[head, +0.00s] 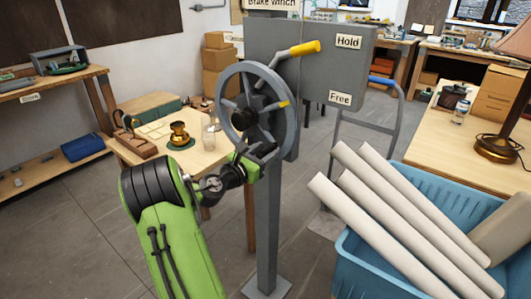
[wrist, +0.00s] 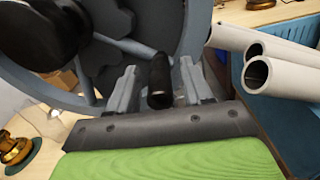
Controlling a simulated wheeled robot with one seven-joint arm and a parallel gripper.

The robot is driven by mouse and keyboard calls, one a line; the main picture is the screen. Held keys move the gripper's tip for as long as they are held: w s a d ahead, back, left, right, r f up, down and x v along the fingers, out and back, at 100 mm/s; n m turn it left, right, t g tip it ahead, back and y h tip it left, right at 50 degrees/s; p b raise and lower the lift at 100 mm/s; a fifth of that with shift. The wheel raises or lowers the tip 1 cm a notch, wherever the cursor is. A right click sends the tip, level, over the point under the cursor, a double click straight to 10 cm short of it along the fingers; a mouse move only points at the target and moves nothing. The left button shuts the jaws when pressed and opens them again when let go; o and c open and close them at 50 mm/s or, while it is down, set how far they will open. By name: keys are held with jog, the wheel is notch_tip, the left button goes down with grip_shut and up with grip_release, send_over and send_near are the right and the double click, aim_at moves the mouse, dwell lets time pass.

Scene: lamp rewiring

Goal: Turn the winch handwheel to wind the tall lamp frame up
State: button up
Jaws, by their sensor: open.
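The winch handwheel (head: 223,90) is a grey spoked ring on a grey post, under a sign reading "Brake winch". My gripper (head: 262,153) is at the lower part of the wheel. In the wrist view the wheel rim (wrist: 140,48) fills the top. A dark handle grip (wrist: 159,82) stands out between the two spread fingers of my gripper (wrist: 160,90), with visible gaps on both sides. A yellow-tipped lever (head: 305,48) slants up to the right, nearer the "Hold" label (head: 349,41) than the "Free" label (head: 340,98). I cannot make out the tall lamp frame.
A blue crate (head: 365,264) with long pale tubes (head: 400,205) stands right of the post. A wooden table (head: 205,158) with a brass piece (head: 179,134) is behind my arm. A bench with a lamp (head: 497,150) is at right. Grey floor is open at lower left.

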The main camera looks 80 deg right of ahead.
jog(key=shift+s+d, duration=0.15)
jog(key=shift+d, duration=0.3)
grip_shut()
jog(key=shift+f, duration=0.1)
